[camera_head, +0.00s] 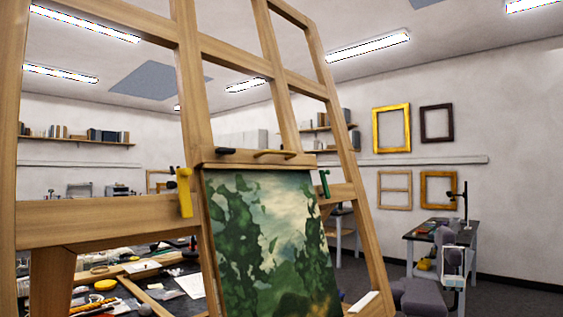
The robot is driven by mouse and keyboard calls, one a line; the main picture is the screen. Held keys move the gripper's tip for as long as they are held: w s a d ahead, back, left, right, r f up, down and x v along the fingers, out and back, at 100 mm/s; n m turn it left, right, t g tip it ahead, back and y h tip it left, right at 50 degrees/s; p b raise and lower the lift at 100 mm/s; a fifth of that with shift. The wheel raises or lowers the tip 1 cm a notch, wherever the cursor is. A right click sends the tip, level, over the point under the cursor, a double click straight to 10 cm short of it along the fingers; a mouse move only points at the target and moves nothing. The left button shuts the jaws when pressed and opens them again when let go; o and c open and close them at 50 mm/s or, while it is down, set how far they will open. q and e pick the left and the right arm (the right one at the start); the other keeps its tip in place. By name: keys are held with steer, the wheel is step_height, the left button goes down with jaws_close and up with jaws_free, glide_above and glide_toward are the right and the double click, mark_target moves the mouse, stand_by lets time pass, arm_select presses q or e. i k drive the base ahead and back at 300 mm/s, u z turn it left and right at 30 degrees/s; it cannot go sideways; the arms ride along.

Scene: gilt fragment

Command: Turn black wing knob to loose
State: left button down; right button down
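A wooden easel (100,214) fills the left and middle of the head view and holds a green landscape painting (265,240). The black wing knob (226,151) sits on the easel's top clamp bar (240,162), above the painting's upper left corner. It looks roughly horizontal; its exact setting is too small to tell. My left gripper is out of view.
A yellow clamp (184,192) and a green clamp (325,184) are on the easel's crossbar. A cluttered dark table (180,305) stands behind the easel at left. Another dark table (430,232) stands at right. Empty frames (391,128) hang on the wall.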

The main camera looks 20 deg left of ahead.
mark_target(221, 150)
steer(key=z, duration=0.1)
steer(key=k, duration=0.95)
steer(key=u, duration=1.1)
steer(key=i, duration=0.9)
steer(key=z, duration=0.05)
